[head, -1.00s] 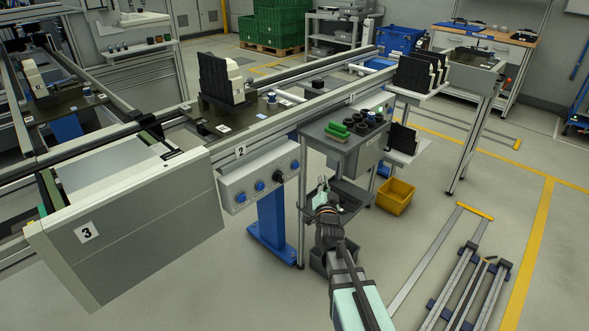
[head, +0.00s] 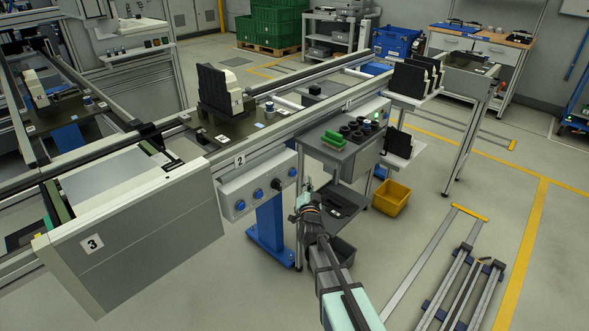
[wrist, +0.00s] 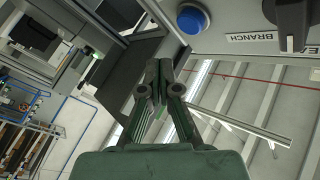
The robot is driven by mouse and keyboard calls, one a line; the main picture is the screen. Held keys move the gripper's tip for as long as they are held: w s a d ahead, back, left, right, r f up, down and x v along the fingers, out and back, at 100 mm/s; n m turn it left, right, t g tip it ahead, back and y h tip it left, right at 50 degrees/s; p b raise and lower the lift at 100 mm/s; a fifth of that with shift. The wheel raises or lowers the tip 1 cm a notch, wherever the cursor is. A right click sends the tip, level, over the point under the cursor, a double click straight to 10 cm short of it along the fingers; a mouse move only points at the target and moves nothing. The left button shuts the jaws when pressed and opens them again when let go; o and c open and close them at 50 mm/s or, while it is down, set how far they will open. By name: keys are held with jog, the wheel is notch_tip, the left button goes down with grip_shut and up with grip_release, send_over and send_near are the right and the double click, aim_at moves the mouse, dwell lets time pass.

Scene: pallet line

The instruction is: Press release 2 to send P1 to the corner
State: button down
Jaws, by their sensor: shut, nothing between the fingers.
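In the wrist view my gripper (wrist: 161,80) is shut and empty. There a blue button (wrist: 192,18) lies beyond the fingertips, up and to the right, apart from them, beside a BRANCH label (wrist: 248,38). A dark pallet (head: 232,124) carrying black and white parts stands on the rail behind the box; I cannot read its name.
A grey cart (head: 340,150) with green and black parts stands right of my gripper, above a yellow bin (head: 392,197). A panel marked 3 (head: 140,245) is at left. Another loaded pallet (head: 65,112) is on the far-left line.

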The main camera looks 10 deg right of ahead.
aim_at(293, 173)
jog(key=shift+w+a, duration=0.95)
jog(key=shift+w, duration=0.25)
jog(key=shift+w, duration=0.1)
dwell(0.6)
jog(key=shift+w+a, duration=0.2)
jog(key=shift+a, duration=0.05)
jog(key=shift+w+a, duration=0.3)
jog(key=shift+w, duration=0.1)
dwell(1.3)
jog(key=shift+s+b, duration=0.15)
jog(key=shift+b, duration=0.2)
jog(key=shift+s+d+b, duration=0.55)
jog(key=shift+b, duration=0.1)
jog(key=shift+s, duration=0.1)
